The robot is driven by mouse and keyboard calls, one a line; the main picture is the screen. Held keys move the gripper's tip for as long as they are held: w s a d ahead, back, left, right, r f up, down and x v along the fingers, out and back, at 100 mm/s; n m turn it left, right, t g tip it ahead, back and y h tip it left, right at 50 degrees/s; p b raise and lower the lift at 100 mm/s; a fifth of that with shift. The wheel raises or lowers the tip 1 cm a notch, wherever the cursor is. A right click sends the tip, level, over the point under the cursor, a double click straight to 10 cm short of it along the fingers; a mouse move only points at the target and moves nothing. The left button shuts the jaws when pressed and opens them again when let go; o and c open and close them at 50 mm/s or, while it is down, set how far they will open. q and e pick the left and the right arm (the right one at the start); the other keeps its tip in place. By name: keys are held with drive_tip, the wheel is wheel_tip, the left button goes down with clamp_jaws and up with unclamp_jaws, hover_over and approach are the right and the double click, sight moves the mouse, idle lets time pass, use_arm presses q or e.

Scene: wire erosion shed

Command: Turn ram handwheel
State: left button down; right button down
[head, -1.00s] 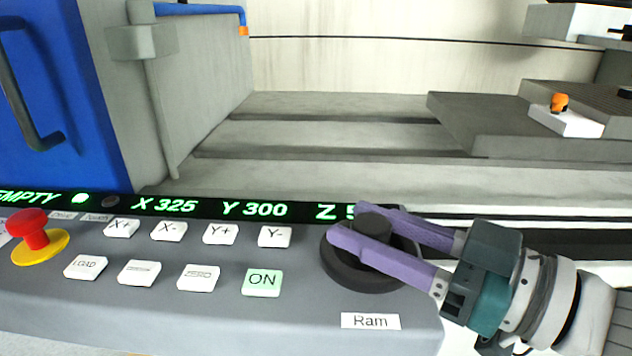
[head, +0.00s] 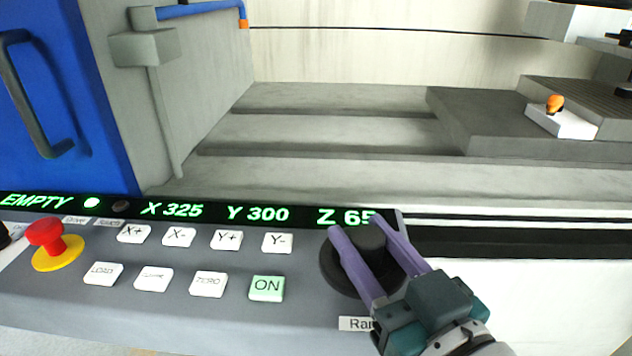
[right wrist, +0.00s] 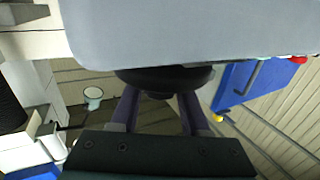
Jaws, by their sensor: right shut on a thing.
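The ram handwheel (head: 340,277) is a round black wheel with a raised hub at the right end of the grey control panel. The "Ram" label (head: 352,323) below it is partly covered by my right gripper. My right gripper (head: 368,230) has its two purple fingers on either side of the hub, shut on it, with the arm coming from the lower right. In the right wrist view the dark wheel (right wrist: 165,78) sits between the fingers, against the panel. The display (head: 265,214) reads X 325, Y 300 and Z 65, its end partly covered by a fingertip. My left gripper is not in view.
A red emergency button on a yellow base (head: 46,238) stands at the panel's left. Behind are a blue door (head: 75,110) and a grey bed with an orange-topped white block (head: 562,122).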

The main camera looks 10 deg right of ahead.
idle(0.3)
drive_tip(key=shift+c, duration=1.9)
unclamp_jaws()
drive_tip(key=s+d+p, duration=0.1)
drive_tip(key=s, duration=0.8)
drive_tip(key=shift+s+d, duration=0.3)
drive_tip(key=shift+s, duration=0.1)
